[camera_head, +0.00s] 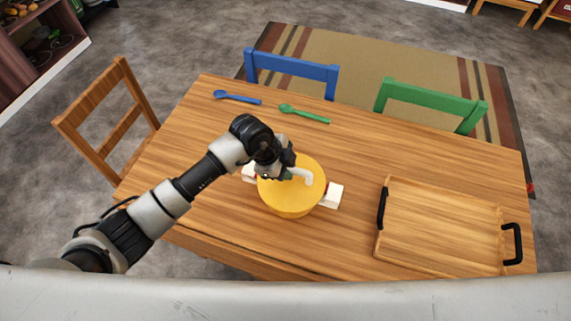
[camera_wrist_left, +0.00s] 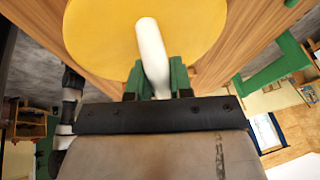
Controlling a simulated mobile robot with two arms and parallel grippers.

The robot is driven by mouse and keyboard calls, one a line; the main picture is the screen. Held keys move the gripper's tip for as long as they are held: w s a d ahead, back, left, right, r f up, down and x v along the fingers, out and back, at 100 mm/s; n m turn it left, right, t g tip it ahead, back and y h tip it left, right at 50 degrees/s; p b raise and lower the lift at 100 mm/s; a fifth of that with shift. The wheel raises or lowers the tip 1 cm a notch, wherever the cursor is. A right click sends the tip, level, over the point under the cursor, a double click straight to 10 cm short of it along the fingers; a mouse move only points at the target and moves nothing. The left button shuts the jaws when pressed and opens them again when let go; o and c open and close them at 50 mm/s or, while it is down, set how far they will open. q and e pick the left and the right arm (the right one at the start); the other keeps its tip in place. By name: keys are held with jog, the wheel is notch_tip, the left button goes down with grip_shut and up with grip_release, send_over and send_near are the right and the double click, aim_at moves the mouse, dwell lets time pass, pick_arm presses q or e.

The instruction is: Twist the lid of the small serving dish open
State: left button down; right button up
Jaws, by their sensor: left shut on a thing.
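The small serving dish stands on the wooden table, with a white side handle (camera_head: 332,196) showing on its right and part of another on its left. Its round yellow lid (camera_head: 291,197) covers the top and carries a white handle (camera_head: 303,176). My left gripper (camera_head: 288,173) is over the lid, shut on the white lid handle. In the left wrist view the green fingers of my left gripper (camera_wrist_left: 158,80) sit on both sides of the white handle (camera_wrist_left: 150,45), with the yellow lid (camera_wrist_left: 100,35) behind. My right gripper is not in view.
A wooden tray (camera_head: 440,220) with black handles lies on the table's right side. A blue spoon (camera_head: 238,97) and a green spoon (camera_head: 305,114) lie at the back. Blue (camera_head: 291,68), green (camera_head: 432,97) and wooden (camera_head: 106,120) chairs stand around the table.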

pick_arm(q)
jog(key=shift+s+r+n+t+p, duration=0.15)
jog(key=shift+n+t+p, duration=0.15)
jog(key=shift+n+p, duration=0.6)
jog(key=shift+p, duration=0.3)
jog(key=shift+n, duration=0.3)
jog(key=shift+s+n+t+y+p, duration=0.15)
jog(key=shift+n+t+y+p, duration=0.3)
jog(key=shift+n+p, duration=0.7)
jog(key=shift+p, duration=0.4)
